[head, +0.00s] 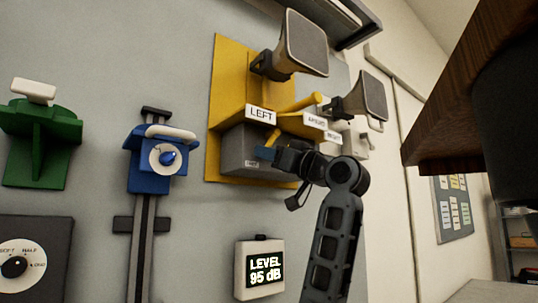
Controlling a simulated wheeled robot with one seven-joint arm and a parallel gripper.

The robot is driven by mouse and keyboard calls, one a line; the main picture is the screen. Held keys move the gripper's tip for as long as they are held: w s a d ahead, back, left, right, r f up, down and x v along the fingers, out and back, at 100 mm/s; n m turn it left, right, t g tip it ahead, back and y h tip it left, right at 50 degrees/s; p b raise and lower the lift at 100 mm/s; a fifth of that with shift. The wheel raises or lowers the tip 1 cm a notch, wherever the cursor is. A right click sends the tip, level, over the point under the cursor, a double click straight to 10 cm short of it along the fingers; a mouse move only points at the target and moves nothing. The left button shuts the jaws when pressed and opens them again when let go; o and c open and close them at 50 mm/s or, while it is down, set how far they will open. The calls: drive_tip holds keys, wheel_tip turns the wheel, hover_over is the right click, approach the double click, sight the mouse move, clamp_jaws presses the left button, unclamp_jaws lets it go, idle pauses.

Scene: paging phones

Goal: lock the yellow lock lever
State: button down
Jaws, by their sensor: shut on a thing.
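A yellow lever bar (299,105) slants up to the right above the grey box (238,146), on the yellow wall panel (226,82). My wrist hides the lower right of the box.
Two horn speakers (303,45) (368,96) jut out above and right. White labels, one reading LEFT (261,115), stand close above my gripper. A blue slider (155,178), a green bracket (40,122) and a level display (260,268) are on the wall. A brown wooden edge (455,105) is at right.

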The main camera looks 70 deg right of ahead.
drive_tip(key=s+d+n+g+y+b, duration=0.1)
drive_tip(key=d+n+y, duration=0.4)
drive_tip(key=n, duration=0.9)
drive_tip(key=shift+s+d+r+g+y, duration=0.3)
drive_tip(key=shift+s+g, duration=0.6)
drive_tip(key=shift+s, duration=0.35)
drive_tip(key=shift+f+n, duration=0.1)
drive_tip(key=shift+n, duration=0.2)
drive_tip(key=c, duration=1.1)
unclamp_jaws()
drive_tip(key=shift+a, duration=0.1)
drive_tip(key=shift+o, duration=1.3)
drive_tip(key=shift+s, duration=0.15)
